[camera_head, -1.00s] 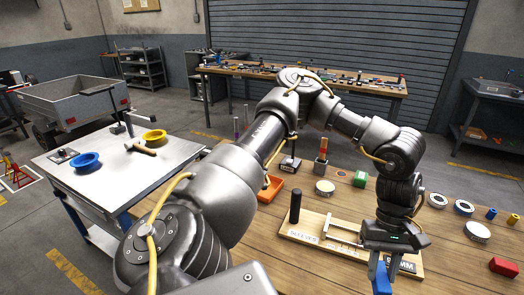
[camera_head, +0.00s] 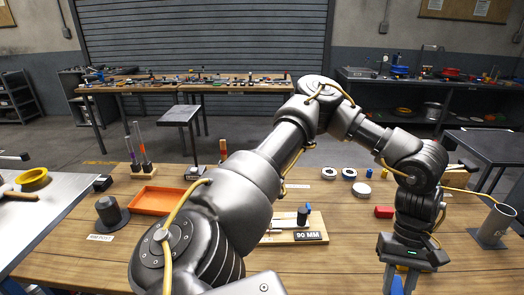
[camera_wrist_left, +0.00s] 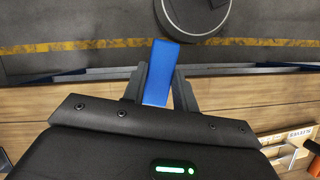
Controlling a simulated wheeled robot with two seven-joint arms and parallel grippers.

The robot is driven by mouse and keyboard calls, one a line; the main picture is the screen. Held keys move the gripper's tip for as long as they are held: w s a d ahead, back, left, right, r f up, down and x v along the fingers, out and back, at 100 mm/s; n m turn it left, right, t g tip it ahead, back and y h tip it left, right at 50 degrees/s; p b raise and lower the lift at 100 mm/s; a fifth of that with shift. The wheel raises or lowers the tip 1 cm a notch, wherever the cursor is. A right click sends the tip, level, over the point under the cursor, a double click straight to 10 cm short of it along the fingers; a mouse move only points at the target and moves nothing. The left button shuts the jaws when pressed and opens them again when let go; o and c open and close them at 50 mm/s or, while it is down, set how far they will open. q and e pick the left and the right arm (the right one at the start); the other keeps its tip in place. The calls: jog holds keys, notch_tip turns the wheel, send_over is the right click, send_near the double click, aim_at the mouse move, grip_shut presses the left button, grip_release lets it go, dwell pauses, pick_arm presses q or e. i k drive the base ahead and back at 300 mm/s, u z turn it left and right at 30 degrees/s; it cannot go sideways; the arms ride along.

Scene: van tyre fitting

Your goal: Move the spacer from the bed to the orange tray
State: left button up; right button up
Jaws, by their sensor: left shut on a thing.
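My left gripper (camera_head: 400,280) is at the bottom right of the head view, over the table's near edge. In the left wrist view its dark fingers (camera_wrist_left: 158,88) are shut on a blue block (camera_wrist_left: 159,65), which looks like the spacer; its far end sticks out past the fingertips. The orange tray (camera_head: 157,200) lies on the wooden table at left, well away from the gripper, and looks empty. A wooden board marked 90 MM (camera_head: 284,239), perhaps the bed, lies mid-table, partly hidden by my arm. My right gripper is not in view.
A black cylinder on a wide base (camera_head: 110,213) stands left of the tray. White rings, a red block (camera_head: 384,211) and a grey tube holder (camera_head: 493,225) are at right. My left arm crosses the table's middle.

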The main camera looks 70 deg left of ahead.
aim_at(169, 203)
jog(key=z, duration=1.35)
jog(key=k, duration=1.25)
jog(key=u, duration=2.25)
